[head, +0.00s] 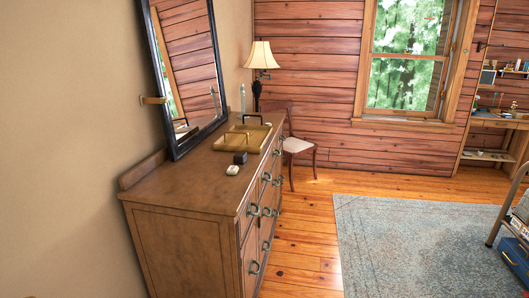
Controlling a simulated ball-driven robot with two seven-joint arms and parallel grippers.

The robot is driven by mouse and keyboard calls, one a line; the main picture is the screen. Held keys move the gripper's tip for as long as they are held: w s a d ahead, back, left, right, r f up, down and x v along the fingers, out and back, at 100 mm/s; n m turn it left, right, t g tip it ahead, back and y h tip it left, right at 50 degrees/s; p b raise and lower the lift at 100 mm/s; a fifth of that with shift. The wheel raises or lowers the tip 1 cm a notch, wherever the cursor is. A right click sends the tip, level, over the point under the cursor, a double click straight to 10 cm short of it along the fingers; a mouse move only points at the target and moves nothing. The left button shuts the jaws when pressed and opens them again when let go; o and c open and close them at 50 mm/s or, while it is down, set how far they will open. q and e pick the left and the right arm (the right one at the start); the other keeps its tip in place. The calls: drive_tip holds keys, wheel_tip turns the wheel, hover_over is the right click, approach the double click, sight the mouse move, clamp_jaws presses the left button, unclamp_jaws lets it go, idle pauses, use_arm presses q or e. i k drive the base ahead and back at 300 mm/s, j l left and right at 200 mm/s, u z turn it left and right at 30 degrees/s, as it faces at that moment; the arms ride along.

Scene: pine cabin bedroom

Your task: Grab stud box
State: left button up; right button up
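Two small box-like things sit on top of the wooden dresser (170,188), near its middle. One is a dark box (240,158); the other is a small whitish item (232,170) just in front of it. Either may be the stud box; they are too small for me to tell which. A yellowish tray (262,131) with a raised handle lies just behind them. Neither of my grippers shows in the head view.
A tall dark-framed mirror (161,80) leans at the dresser's wall side. A lamp (258,58) stands at its far end, with a chair (298,145) beyond. Wooden floor (305,235) and a blue-grey rug (420,240) lie open to the right.

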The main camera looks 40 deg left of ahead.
sight(239, 157)
drive_tip(key=i+u, duration=0.5)
drive_tip(key=i+l+u, duration=0.1)
drive_tip(key=i+u, duration=0.35)
drive_tip(key=i+l+u, duration=0.3)
drive_tip(key=i+u, duration=0.2)
